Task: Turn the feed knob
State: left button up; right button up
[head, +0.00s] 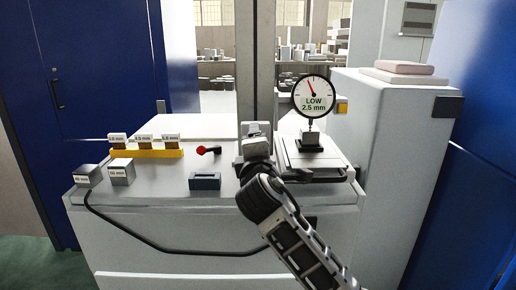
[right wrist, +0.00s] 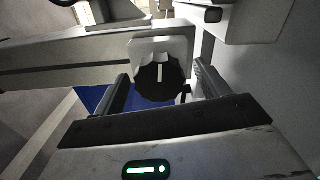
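The black ribbed feed knob (right wrist: 158,82) shows in the right wrist view, mounted on a pale square plate (right wrist: 160,44). Its white line points straight up in that view. My right gripper (right wrist: 163,84) is open, with one finger on each side of the knob and a gap visible on both sides. In the head view my right gripper (head: 256,138) is at the column in the middle of the machine, and the knob is hidden there. My left gripper is not in view.
A red-tipped lever (head: 207,150) and a dark block (head: 205,181) sit on the worktop left of my right arm. Labelled blocks stand on a yellow rack (head: 146,153); two grey blocks (head: 121,172) are in front. A grey cabinet (head: 395,125) stands at right.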

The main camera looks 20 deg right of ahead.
jog(key=b+v, duration=0.1)
jog(key=v, duration=1.5)
jog(key=shift+b, duration=0.35)
jog(key=shift+r, duration=0.1)
jog(key=s+d+f+m+g+y, duration=0.1)
jog(key=s+d+f+m+g, duration=0.2)
jog(key=f, duration=0.6)
jog(key=s+d+f+m+g+y, duration=0.15)
jog(key=s+f+m+g, duration=0.25)
jog(key=f, duration=0.6)
jog(key=s+d+f+m+g+y, duration=0.25)
jog(key=s+f+m+g, duration=0.5)
jog(key=s+f, duration=0.7)
jog(key=w+a+f+t+y, duration=0.3)
jog(key=w+a+f+t, duration=0.1)
jog(key=a+t, duration=0.2)
jog(key=shift+w+t, duration=0.3)
jog(key=shift+t, duration=0.45)
